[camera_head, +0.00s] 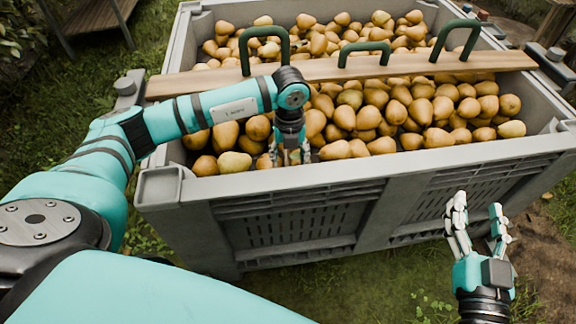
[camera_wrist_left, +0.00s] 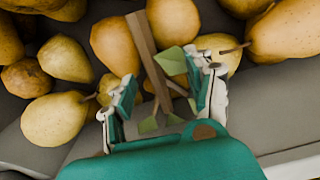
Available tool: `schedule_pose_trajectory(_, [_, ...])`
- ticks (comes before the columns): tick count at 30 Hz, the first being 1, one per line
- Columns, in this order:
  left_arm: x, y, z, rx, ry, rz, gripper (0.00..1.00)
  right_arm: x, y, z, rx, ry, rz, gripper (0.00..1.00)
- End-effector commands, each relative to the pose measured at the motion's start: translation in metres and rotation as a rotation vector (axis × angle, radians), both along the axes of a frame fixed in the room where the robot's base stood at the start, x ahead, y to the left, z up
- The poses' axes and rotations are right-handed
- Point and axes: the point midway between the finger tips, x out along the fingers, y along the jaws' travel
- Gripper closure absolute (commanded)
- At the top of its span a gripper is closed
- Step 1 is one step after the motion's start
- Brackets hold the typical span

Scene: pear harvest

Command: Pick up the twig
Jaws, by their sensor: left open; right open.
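In the left wrist view a brown twig (camera_wrist_left: 146,52) with a few green leaves lies over the pears, close to the crate's near wall. Its lower end and leaves are between the fingers of my left gripper (camera_wrist_left: 162,98), which is open around it. In the head view my left gripper (camera_head: 290,155) points down into the crate at its near side; the twig cannot be made out there. My right gripper (camera_head: 477,230) is open and empty, outside the crate at the lower right, fingers pointing up.
A large grey crate (camera_head: 300,198) is filled with yellow-brown pears (camera_head: 365,115). A wooden plank (camera_head: 340,69) with green handles (camera_head: 265,33) lies across it, behind my left gripper. Grass surrounds the crate. A wooden bench (camera_head: 95,15) stands at the back left.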

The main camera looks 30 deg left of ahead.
Motion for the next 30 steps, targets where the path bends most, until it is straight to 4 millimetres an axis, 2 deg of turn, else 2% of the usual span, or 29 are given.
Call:
schedule_pose_trajectory(4, [-0.0002, 0.0, -0.0089, 0.0, 0.0, -0.001, 0.46, -0.0005, 0.0015, 0.0108, 0.017, -0.064, 0.004, 0.5])
schedule_pose_trajectory(11, [0.0, 0.0, -0.0089, 0.001, -0.001, 0.0, 0.46, -0.0007, 0.0016, 0.0132, 0.019, -0.072, 0.004, 0.5])
schedule_pose_trajectory(23, [0.0, 0.0001, -0.0087, 0.001, -0.001, 0.0, 0.95, -0.0008, 0.0016, 0.0129, 0.019, -0.071, 0.004, 0.5])
schedule_pose_trajectory(30, [0.0002, 0.0002, -0.0085, 0.001, -0.001, 0.0, 0.95, -0.0008, 0.0016, 0.013, 0.019, -0.071, 0.004, 0.5])
